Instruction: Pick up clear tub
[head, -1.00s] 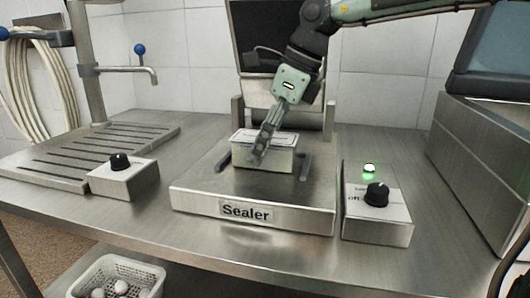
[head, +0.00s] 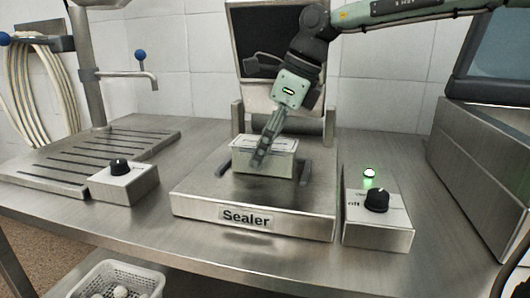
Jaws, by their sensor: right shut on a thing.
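The clear tub (head: 283,163) is a pale box with a label on its lidded top. It sits upright on the sealer's metal plate, between two dark side rails. My right gripper (head: 262,150) reaches down from the upper right and is shut on the tub at its front and top edge. The gripper's fingers hide part of the tub's front and top. I cannot tell whether the tub touches the plate. My left gripper is not in view.
The sealer (head: 200,198) has its dark lid (head: 253,40) raised behind the tub. A knob box with a lit green lamp (head: 377,215) stands at right, another knob box (head: 122,184) at left. A slotted drainer (head: 60,160) and white basket (head: 115,277) are at left.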

